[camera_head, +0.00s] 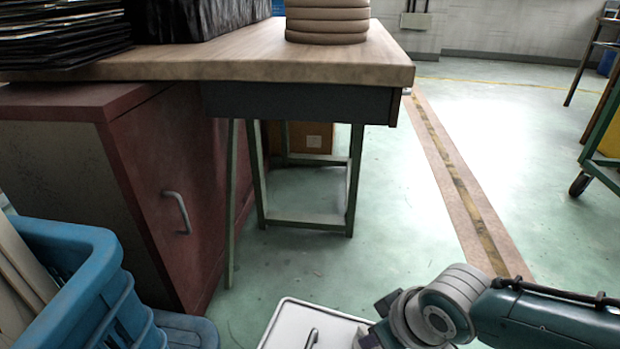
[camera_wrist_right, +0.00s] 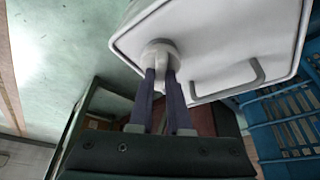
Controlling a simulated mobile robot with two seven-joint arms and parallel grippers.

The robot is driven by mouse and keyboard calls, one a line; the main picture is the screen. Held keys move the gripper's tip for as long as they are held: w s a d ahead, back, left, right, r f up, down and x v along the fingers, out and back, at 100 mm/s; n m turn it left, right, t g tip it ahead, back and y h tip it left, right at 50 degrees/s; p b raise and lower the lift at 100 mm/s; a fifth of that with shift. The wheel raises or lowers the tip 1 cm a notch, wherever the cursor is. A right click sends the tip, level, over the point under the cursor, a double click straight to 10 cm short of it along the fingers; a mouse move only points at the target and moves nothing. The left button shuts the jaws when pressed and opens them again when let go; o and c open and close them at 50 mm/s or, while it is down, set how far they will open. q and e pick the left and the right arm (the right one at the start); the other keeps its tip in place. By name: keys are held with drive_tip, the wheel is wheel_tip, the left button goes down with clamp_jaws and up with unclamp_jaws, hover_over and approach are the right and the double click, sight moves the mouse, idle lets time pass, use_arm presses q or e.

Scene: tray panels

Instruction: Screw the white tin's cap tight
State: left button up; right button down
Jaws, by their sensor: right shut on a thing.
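The white tin (camera_head: 290,325) shows at the bottom edge of the head view, cut off below, with a handle (camera_head: 311,338) on its top. In the right wrist view the tin (camera_wrist_right: 205,40) fills the upper middle, with its bent handle (camera_wrist_right: 232,85) to the right of the cap. The round white cap (camera_wrist_right: 158,50) is at the tin's corner. My right gripper (camera_wrist_right: 161,74) is shut on the cap, one dark finger on each side. In the head view my right gripper (camera_head: 366,339) is partly cut off over the tin's right side. My left gripper is not in view.
A blue crate (camera_head: 75,245) with boards stands at the lower left. Behind it are a red cabinet (camera_head: 160,180) and a wooden-topped table (camera_head: 230,60) bearing dark stacks and a tan coil. Open green floor (camera_head: 400,180) lies to the right.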

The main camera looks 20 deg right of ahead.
drive_tip(key=shift+a+m+h+p, duration=0.15)
drive_tip(key=shift+m+h+p, duration=0.15)
drive_tip(key=shift+m, duration=0.7)
drive_tip(key=m+h, duration=0.1)
drive_tip(key=m, duration=0.1)
drive_tip(key=shift+m, duration=0.3)
drive_tip(key=shift+a+f+m+g+h+b, duration=0.15)
drive_tip(key=shift+m+g+h+b, duration=0.25)
drive_tip(key=shift+m, duration=0.8)
drive_tip(key=shift+m+h+b, duration=0.5)
drive_tip(key=shift+m, duration=0.9)
